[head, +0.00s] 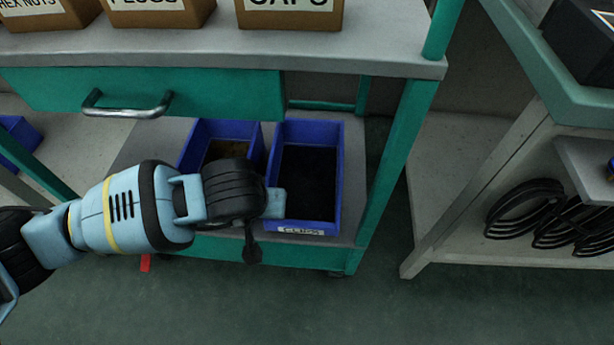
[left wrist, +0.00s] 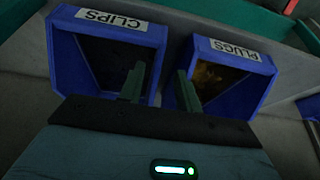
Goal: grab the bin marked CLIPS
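The blue bin marked CLIPS (head: 306,223) sits on the lower shelf of the bench, its label facing front and its inside dark. In the left wrist view the CLIPS bin (left wrist: 62,65) is at the left, with its label legible. My left gripper (head: 274,203) is at the CLIPS bin's left side near the front, partly hiding that wall. In the left wrist view its two fingers (left wrist: 160,88) are apart with nothing visibly held between them; one overlaps the CLIPS bin, the other overlaps the neighbouring bin. Contact cannot be told. My right gripper is not in view.
A blue bin marked PLUGS (left wrist: 200,48) stands beside the CLIPS bin, partly behind my left arm in the head view. A drawer with a metal handle (head: 127,108) and the bench top (head: 375,40) are above. A green leg (head: 394,160) stands right of the bins.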

